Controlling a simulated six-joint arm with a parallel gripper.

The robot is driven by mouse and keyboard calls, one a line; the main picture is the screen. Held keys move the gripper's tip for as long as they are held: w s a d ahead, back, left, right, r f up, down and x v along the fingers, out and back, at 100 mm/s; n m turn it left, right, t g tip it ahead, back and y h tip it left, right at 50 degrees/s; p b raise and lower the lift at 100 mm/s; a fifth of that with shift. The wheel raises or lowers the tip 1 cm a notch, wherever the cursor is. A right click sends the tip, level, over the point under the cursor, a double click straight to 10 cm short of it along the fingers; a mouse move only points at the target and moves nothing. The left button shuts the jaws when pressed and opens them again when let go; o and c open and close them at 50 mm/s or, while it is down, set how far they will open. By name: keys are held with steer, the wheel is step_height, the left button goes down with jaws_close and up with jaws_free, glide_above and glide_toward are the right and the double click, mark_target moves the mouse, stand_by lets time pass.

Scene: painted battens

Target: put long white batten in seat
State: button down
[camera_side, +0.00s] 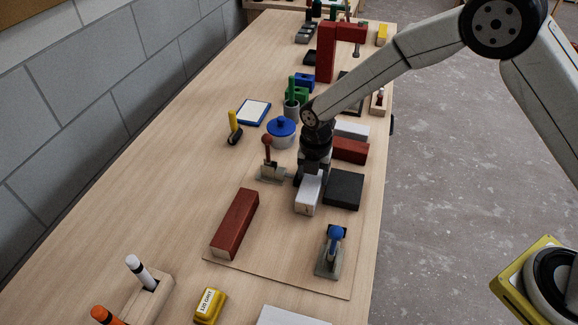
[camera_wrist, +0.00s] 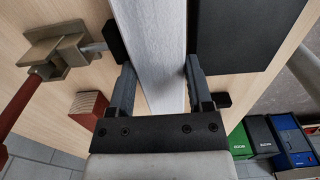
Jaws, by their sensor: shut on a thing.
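The long white batten (camera_side: 308,194) is between the fingers of my gripper (camera_side: 311,172). In the wrist view the batten (camera_wrist: 153,40) runs lengthwise away from my gripper (camera_wrist: 158,72), with a finger on each side. My gripper is shut on it. The batten is low over a thin board (camera_side: 285,262); I cannot tell whether it touches. A red-handled clamp (camera_side: 268,170) stands left of it, also in the wrist view (camera_wrist: 60,48). A blue-handled clamp (camera_side: 331,255) stands in front of it. I cannot make out the seat; the batten's far part is hidden by my gripper.
A black block (camera_side: 343,188) lies close on the right, also in the wrist view (camera_wrist: 235,30). A red-brown batten (camera_side: 235,223) lies front left. A red-brown block (camera_side: 350,150) and a white block (camera_side: 352,130) lie behind. A blue-lidded pot (camera_side: 281,132) stands back left.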

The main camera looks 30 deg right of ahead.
mark_target(314, 177)
steer(key=shift+f, duration=0.15)
jaws_free()
step_height(314, 177, up, 12)
steer(key=shift+r, duration=0.2)
stand_by(0.6)
steer(key=shift+d, duration=0.1)
stand_by(0.4)
